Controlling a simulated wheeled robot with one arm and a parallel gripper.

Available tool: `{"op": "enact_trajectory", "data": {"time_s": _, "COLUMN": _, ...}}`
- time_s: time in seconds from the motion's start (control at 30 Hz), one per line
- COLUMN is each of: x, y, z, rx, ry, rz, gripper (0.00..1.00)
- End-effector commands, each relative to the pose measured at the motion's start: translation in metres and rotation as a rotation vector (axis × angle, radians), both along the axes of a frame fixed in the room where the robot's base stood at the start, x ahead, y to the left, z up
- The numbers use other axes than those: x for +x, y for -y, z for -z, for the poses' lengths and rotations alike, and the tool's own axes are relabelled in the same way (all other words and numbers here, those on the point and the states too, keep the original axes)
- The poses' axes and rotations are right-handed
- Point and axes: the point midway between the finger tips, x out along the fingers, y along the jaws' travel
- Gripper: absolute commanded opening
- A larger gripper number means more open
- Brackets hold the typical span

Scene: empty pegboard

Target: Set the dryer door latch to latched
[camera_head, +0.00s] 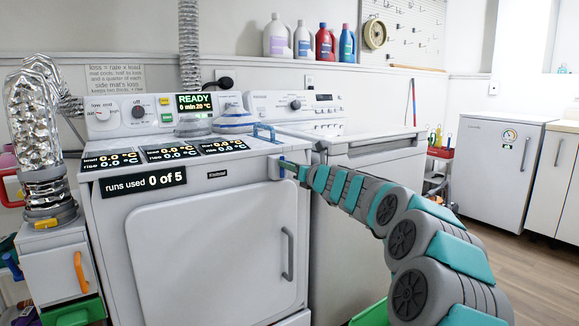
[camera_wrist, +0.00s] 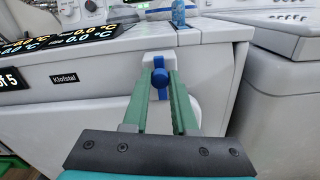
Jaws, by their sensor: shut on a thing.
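The dryer (camera_head: 105,230) stands at left centre in the head view, its white door (camera_head: 200,260) flush with the front. The door latch is a white block (camera_head: 274,167) with a blue knob (camera_wrist: 159,77), at the front's upper right corner. My gripper (camera_head: 291,170) reaches it from the right. In the wrist view, the green fingers of my gripper (camera_wrist: 159,82) are closed around the blue knob, one on each side. A blue strip shows below the knob between the fingers. The fingers partly hide the latch, and I cannot read its setting.
A grey door handle (camera_head: 288,253) lies below the latch. A second white machine (camera_head: 365,150) stands close on the right. Open floor (camera_head: 510,250) lies farther right.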

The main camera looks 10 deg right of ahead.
Motion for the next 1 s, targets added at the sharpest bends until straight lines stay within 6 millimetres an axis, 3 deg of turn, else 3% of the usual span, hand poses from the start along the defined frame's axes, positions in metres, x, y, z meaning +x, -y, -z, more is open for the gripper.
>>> {"op": "enact_trajectory", "data": {"time_s": 0.3, "x": 0.000, "y": -0.001, "z": 0.039, "rx": 0.003, "ry": -0.001, "rz": -0.002, "gripper": 0.00}}
{"op": "enact_trajectory", "data": {"time_s": 0.57, "x": 0.000, "y": 0.000, "z": 0.040, "rx": -0.001, "ry": -0.004, "rz": -0.001, "gripper": 0.00}}
{"op": "enact_trajectory", "data": {"time_s": 0.6, "x": 0.000, "y": 0.000, "z": 0.040, "rx": -0.001, "ry": -0.004, "rz": -0.001, "gripper": 0.29}}
{"op": "enact_trajectory", "data": {"time_s": 0.83, "x": 0.000, "y": 0.000, "z": 0.039, "rx": 0.000, "ry": -0.002, "rz": 0.000, "gripper": 0.55}}
{"op": "enact_trajectory", "data": {"time_s": 1.0, "x": 0.000, "y": 0.000, "z": 0.038, "rx": 0.000, "ry": -0.002, "rz": 0.000, "gripper": 0.57}}
